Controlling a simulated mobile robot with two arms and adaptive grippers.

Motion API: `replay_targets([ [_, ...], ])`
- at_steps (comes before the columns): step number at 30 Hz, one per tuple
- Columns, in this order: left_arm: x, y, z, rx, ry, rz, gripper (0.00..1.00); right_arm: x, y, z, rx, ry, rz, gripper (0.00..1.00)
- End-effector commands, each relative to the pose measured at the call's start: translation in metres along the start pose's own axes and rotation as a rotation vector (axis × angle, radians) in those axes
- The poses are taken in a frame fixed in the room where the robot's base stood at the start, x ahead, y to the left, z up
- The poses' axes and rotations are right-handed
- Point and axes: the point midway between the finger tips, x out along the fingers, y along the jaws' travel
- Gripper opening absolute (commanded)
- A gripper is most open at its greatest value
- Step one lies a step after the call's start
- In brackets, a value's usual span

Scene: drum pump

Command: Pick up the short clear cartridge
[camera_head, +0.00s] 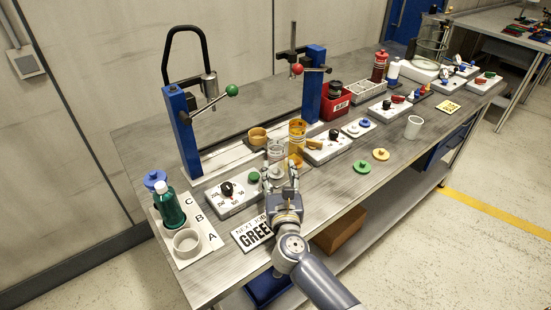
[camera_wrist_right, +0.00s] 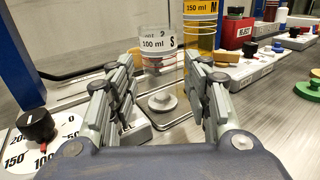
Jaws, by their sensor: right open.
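The short clear cartridge (camera_head: 276,150) stands upright near the table's front, left of a taller amber cartridge (camera_head: 297,132). In the right wrist view, the clear cartridge (camera_wrist_right: 156,46) is labelled "100 ml" and "S", and the amber one (camera_wrist_right: 202,32) shows "150 ml" and "M". My right gripper (camera_head: 280,172) is open, with its fingers pointing toward the clear cartridge from the front. In the wrist view, the cartridge shows beyond the gap between the fingertips (camera_wrist_right: 160,68); I see no grip on it. Its lower part is partly hidden in the head view. My left gripper is not in view.
A dial box (camera_head: 232,194) stands close left of my right gripper. A grey round knob (camera_wrist_right: 162,101) on a plate lies between the fingers in the wrist view. Blue lever presses (camera_head: 182,130) stand behind.

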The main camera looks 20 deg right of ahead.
Motion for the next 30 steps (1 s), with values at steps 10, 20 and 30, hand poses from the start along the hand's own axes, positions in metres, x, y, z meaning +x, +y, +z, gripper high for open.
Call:
replay_targets([
  [10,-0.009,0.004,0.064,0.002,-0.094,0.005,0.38,0.036,0.0,0.001,-0.003,-0.002,0.002,0.45],
  [20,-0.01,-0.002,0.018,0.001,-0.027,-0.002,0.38,0.074,0.001,0.0,-0.005,-0.003,0.001,0.45],
  [30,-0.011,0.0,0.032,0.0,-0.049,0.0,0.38,0.086,0.001,-0.001,-0.002,-0.001,0.001,0.45],
])
